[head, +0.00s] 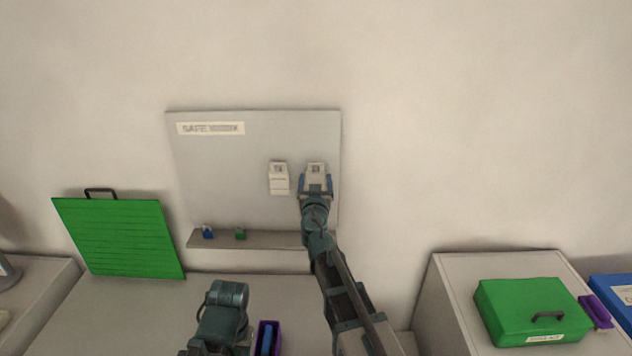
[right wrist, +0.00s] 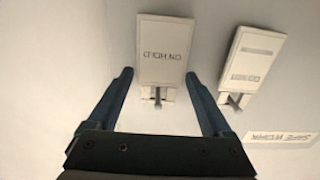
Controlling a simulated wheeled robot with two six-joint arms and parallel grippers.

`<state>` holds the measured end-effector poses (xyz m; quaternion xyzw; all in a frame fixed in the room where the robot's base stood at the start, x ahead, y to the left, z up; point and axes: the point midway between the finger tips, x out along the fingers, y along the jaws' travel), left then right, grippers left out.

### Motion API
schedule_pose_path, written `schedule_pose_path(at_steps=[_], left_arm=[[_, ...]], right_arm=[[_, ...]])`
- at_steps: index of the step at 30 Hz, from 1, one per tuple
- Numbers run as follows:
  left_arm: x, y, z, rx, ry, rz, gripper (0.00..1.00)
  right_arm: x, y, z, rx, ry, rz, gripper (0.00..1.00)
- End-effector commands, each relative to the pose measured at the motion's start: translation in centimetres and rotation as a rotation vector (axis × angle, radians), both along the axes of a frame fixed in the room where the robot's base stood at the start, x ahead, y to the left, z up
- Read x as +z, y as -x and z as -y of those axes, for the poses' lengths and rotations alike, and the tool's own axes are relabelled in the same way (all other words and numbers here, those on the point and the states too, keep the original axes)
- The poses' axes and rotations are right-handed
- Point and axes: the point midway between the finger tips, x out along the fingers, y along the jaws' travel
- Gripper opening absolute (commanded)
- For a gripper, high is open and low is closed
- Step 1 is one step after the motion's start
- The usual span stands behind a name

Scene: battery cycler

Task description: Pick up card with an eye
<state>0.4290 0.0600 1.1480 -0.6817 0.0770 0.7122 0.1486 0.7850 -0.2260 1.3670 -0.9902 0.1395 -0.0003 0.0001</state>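Two white cards hang side by side on the grey wall board (head: 215,165). The right card (head: 316,168) reads "ON HOLD", upside down, in the right wrist view (right wrist: 164,60). The left card (head: 279,183) shows in the wrist view (right wrist: 252,58) with a grey bar and small text. I cannot make out an eye picture on either. My right gripper (head: 316,184) is at the right card; in the wrist view (right wrist: 158,75) its fingers are open, one on each side of the card's near end, with no clear contact. My left arm shows low in the head view, but its fingers do not.
A ledge (head: 260,240) below the board holds a small blue item (head: 208,232) and a green one (head: 240,234). A green ribbed panel (head: 125,240) leans at left. A purple holder (head: 277,340) stands in front; a green case (head: 530,310) sits at right.

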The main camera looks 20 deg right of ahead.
Motion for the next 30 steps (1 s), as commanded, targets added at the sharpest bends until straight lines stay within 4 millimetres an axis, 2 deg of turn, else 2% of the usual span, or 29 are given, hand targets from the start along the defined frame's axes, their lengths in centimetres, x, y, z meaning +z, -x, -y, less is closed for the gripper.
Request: schedule_pose_path(at_steps=[1,9,10,17,23,30], left_arm=[[0.0,0.0,0.0,0.000,0.000,0.000,0.46],[0.0,0.0,0.0,0.000,0.000,0.000,0.46],[0.0,0.0,0.0,0.000,0.000,0.000,0.46],[0.0,0.0,0.0,0.000,0.000,0.000,0.46],[0.8,0.0,0.0,-0.001,0.000,0.000,0.46],[0.6,0.0,0.0,-0.001,0.000,0.000,0.46]], right_arm=[[0.0,0.0,0.0,0.000,0.000,0.000,0.73],[0.0,0.0,0.0,0.000,0.000,0.000,0.24],[0.0,0.0,0.0,0.000,0.000,0.000,0.22],[0.1,0.0,0.0,0.000,0.000,0.000,0.22],[0.8,0.0,-0.3,0.000,0.000,0.000,0.22],[0.6,3.2,-0.7,-0.002,0.000,0.000,0.22]])
